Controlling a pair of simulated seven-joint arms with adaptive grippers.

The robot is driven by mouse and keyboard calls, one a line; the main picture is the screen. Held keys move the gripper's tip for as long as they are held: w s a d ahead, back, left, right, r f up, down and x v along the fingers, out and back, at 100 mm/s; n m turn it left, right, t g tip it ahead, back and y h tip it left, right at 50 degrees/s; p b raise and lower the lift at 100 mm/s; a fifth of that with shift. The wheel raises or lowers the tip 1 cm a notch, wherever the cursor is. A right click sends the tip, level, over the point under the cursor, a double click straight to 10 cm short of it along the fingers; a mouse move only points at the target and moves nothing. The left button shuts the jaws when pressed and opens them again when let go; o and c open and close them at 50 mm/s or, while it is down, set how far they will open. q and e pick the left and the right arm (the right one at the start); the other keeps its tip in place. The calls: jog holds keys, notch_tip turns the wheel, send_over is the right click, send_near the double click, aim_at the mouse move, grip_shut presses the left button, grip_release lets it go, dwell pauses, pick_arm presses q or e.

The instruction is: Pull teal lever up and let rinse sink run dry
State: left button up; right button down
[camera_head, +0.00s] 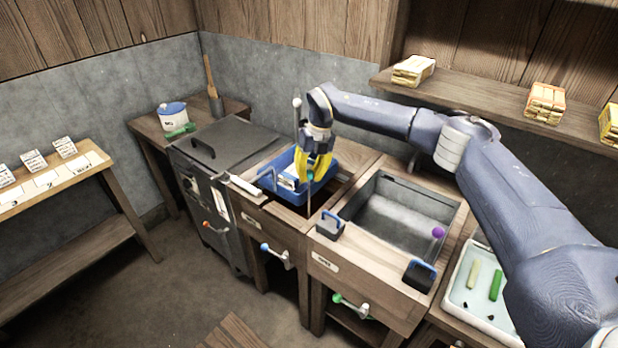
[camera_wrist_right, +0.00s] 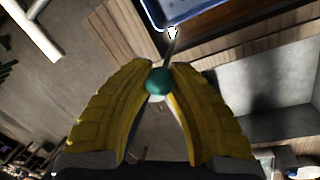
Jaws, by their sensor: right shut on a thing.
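The teal lever's round knob (camera_wrist_right: 159,81) sits between the yellow fingertips of my right gripper (camera_wrist_right: 160,72), which are shut on it. In the head view the same right gripper (camera_head: 312,178) points down over the left basin, with a bit of the teal knob at its tips. A thin rod runs down from the knob toward the wooden rim between the two basins. The grey right-hand basin (camera_head: 400,218) shows a pale bottom and a purple ball (camera_head: 438,232). I cannot read the basin labels or tell the water level. My left gripper is not in view.
A blue tray (camera_head: 268,178) with a white item sits in the left basin. Black blocks with blue handles (camera_head: 330,228) (camera_head: 420,275) rest on the right basin's front rim. Taps with blue (camera_head: 275,255) and green (camera_head: 350,305) handles stick out in front. A dark lidded cabinet (camera_head: 225,150) stands left.

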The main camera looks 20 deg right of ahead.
jog(key=c, duration=1.1)
grip_release()
jog(key=shift+r, duration=0.2)
jog(key=r, duration=0.4)
jog(key=d+r, duration=0.1)
jog(key=r, duration=0.3)
jog(key=d+r, duration=0.1)
jog(key=r, duration=0.2)
jog(key=shift+d+r, duration=0.15)
jog(key=shift+r, duration=0.25)
